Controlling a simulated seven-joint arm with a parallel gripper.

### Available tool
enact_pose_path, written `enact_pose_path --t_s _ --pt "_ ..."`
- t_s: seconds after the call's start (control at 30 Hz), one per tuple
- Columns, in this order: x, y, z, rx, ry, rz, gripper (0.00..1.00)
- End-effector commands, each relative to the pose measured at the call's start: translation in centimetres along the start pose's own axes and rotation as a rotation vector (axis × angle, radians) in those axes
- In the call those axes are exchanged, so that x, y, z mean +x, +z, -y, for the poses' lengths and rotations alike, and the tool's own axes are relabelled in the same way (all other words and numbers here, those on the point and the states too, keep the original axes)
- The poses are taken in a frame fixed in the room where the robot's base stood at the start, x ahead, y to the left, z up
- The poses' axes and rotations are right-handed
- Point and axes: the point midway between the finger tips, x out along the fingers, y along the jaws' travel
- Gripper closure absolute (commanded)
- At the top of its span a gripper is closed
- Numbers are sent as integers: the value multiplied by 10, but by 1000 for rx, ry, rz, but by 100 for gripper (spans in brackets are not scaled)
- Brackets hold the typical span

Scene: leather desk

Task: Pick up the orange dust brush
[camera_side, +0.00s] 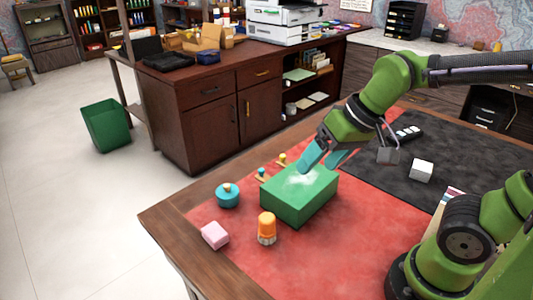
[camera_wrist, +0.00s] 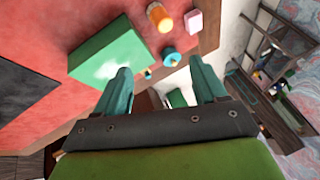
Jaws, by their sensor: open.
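The orange dust brush (camera_side: 267,225) stands upright on the red leather top, in front of the green box (camera_side: 309,207) in the side view. It has an orange handle and paler bristles at its foot. It also shows in the wrist view (camera_wrist: 159,16) at the top edge, past the green box (camera_wrist: 105,54). A whitish dusty patch lies on the box top. My gripper (camera_side: 324,162) is above the back of the box, tilted, with its two teal fingers apart and nothing between them. In the wrist view my gripper (camera_wrist: 160,68) is clear of the brush.
A teal round pot (camera_side: 228,197) and a pink block (camera_side: 214,235) stand left of the brush, near the desk edge. Small pegs (camera_side: 282,160) stand behind the box. A white cube (camera_side: 421,171) sits on the black mat (camera_side: 375,175). Red surface right of the brush is bare.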

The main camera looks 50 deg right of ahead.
Motion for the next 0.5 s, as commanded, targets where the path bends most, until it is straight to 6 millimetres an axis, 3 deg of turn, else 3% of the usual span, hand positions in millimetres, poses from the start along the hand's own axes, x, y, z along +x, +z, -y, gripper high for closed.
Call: enact_pose_path --t_s 0.3,0.5 --pt "64 -33 48 -49 193 313 29" --pt "76 -51 60 6 302 368 29"
